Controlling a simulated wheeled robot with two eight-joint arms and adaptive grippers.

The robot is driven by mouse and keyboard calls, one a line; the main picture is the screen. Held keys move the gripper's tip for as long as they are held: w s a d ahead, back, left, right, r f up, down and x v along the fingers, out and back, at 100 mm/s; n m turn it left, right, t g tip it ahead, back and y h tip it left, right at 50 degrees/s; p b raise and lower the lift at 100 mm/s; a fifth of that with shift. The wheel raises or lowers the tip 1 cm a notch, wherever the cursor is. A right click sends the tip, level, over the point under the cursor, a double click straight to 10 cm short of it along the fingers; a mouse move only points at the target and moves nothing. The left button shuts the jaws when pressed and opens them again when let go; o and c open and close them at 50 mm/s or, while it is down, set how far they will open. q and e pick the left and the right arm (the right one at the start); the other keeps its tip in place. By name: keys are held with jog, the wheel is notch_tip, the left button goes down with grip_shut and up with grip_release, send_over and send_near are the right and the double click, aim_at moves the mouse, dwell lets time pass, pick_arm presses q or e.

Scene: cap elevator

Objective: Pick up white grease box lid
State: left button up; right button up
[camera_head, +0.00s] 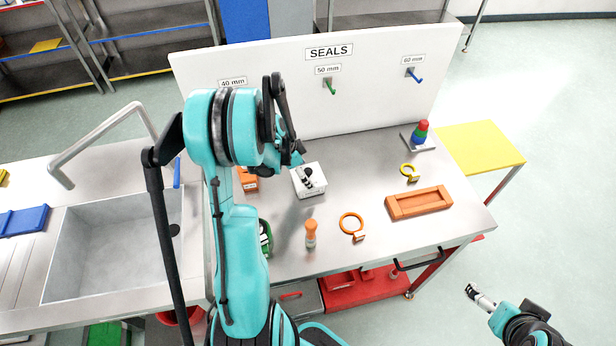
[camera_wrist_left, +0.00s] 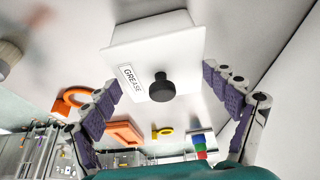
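The white grease box (camera_head: 311,190) stands on the steel table, left of its middle. The box's white lid (camera_wrist_left: 160,45) with a black round knob (camera_wrist_left: 162,87) fills the upper middle of the left wrist view, with a GREASE label (camera_wrist_left: 132,83) beside the knob. My left gripper (camera_head: 306,177) is over the box and partly covers the lid in the head view. In the left wrist view its fingers (camera_wrist_left: 160,85) are spread on either side of the knob, apart from it. My right gripper (camera_head: 478,297) is at the lower right, away from the table; its finger opening is unclear.
An orange ring (camera_head: 351,226), an orange-handled tool (camera_head: 311,232) and an orange tray (camera_head: 418,203) are on the table. A yellow ring (camera_head: 409,172) and a coloured stack (camera_head: 420,133) are at the right. A white SEALS panel (camera_head: 360,100) stands behind. A sink (camera_head: 110,240) is left.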

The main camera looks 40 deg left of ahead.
pick_arm(q)
jog(key=c, duration=0.5)
jog(key=shift+s, duration=0.15)
jog(key=shift+c, duration=0.7)
